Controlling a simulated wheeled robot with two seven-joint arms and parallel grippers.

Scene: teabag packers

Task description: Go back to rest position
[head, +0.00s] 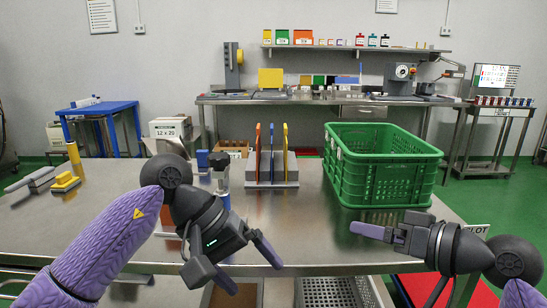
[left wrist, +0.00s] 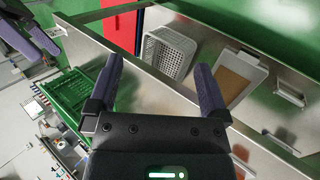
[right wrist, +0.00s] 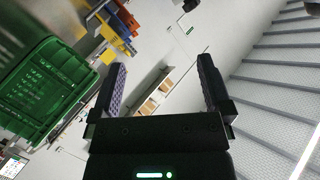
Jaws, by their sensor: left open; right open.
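My left gripper (head: 252,268) is open and empty at the front edge of the steel table, left of the middle in the head view. Its two spread fingers also show in the left wrist view (left wrist: 158,85), with nothing between them. My right gripper (head: 372,226) is at the front right of the table, just in front of the green crate, pointing left. In the right wrist view its fingers (right wrist: 162,85) are apart with nothing between them.
A green crate (head: 345,180) stands on the table's right side. A grey rack (head: 271,186) with colored upright pieces stands mid-table. A yellow block (head: 66,181) lies at the left.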

